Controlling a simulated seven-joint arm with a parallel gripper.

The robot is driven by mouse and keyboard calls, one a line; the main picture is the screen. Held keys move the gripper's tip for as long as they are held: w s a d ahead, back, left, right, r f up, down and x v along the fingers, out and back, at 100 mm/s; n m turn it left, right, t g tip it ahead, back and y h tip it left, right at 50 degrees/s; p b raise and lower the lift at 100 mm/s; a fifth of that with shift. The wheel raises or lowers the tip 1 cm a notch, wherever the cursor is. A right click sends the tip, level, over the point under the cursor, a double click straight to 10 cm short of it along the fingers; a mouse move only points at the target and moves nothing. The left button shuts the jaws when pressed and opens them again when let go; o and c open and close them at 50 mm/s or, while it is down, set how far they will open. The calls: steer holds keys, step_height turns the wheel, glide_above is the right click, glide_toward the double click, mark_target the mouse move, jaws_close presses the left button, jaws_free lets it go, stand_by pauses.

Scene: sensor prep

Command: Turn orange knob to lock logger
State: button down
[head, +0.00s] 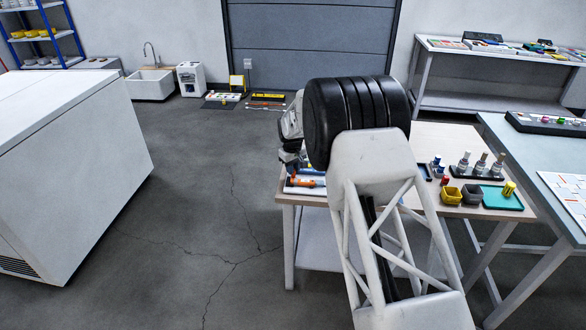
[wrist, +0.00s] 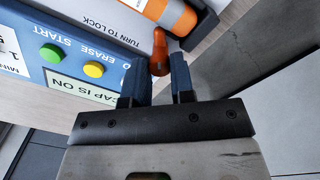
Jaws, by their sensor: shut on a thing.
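The orange knob (wrist: 158,52) stands at the end of the logger, beside the words "TURN TO LOCK" in the wrist view. My gripper (wrist: 160,70) is shut on the knob, with its two blue fingertips on either side of it. The logger (wrist: 70,50) has a blue panel with a green START button, a yellow ERASE button and a label reading "CAP IS ON". A white and orange cylinder (wrist: 170,12) lies in a dark holder next to the knob. In the head view my gripper (head: 290,168) is at the table's left end, and my arm hides much of the table.
The wooden table (head: 440,137) holds yellow and grey bins (head: 453,195), a teal tray (head: 492,205) and several bottles (head: 481,163) to the right. A grey table (head: 545,150) stands at far right. The floor (head: 190,200) left of the table is open.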

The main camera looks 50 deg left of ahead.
steer(key=m, duration=0.6)
steer(key=shift+m, duration=0.3)
stand_by(0.4)
steer(key=c, duration=1)
jaws_free()
steer(key=shift+r, duration=0.15)
steer(key=shift+s+r, duration=0.1)
steer(key=shift+r, duration=3.7)
